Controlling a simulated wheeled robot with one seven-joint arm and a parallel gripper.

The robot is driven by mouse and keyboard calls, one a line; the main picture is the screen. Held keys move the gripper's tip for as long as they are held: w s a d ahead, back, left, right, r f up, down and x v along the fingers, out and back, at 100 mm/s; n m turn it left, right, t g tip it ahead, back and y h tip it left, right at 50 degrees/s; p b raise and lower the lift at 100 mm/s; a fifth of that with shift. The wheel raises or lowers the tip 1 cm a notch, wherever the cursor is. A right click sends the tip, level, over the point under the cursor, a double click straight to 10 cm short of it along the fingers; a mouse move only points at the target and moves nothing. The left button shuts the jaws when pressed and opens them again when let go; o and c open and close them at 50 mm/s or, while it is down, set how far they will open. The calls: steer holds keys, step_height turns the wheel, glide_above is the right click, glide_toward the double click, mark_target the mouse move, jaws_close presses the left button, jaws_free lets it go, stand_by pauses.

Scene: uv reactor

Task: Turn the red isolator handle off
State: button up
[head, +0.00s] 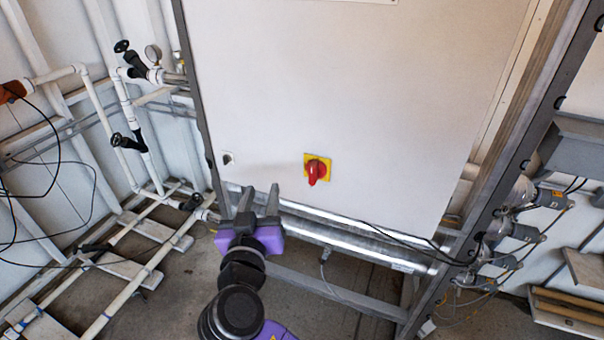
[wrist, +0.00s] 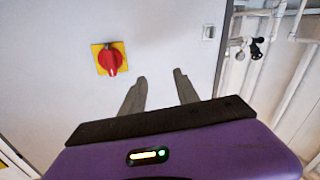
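The red isolator handle (head: 313,172) sits on a yellow square plate (head: 326,161) low on the white cabinet door. In the head view its grip points roughly downward. It also shows in the wrist view (wrist: 111,62), to the left of my fingers. My gripper (head: 259,193) is below and to the left of the handle in the head view, apart from it. Its two grey fingers are spread with a gap between them, and nothing is held; the wrist view shows the same open fingers (wrist: 160,82).
The white cabinet door (head: 350,80) is flat, with a small latch (head: 228,158) near its left edge. Silvery horizontal tubes (head: 340,240) and a black cable run below it. White pipes with valves (head: 130,140) stand at left; a grey frame post (head: 500,170) stands at right.

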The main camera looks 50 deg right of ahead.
mark_target(312, 175)
steer(key=s+d+m+g+h, duration=0.3)
steer(key=s+d+m+g, duration=0.1)
steer(key=s+m+g, duration=0.15)
steer(key=shift+t, duration=0.35)
steer(key=shift+f+p+x, duration=0.2)
steer(key=shift+p+x, duration=0.35)
steer(key=shift+x, duration=1.45)
steer(key=shift+f+p+x, duration=0.25)
steer(key=shift+p+x, duration=0.25)
steer(key=shift+x, duration=1.5)
jaws_close()
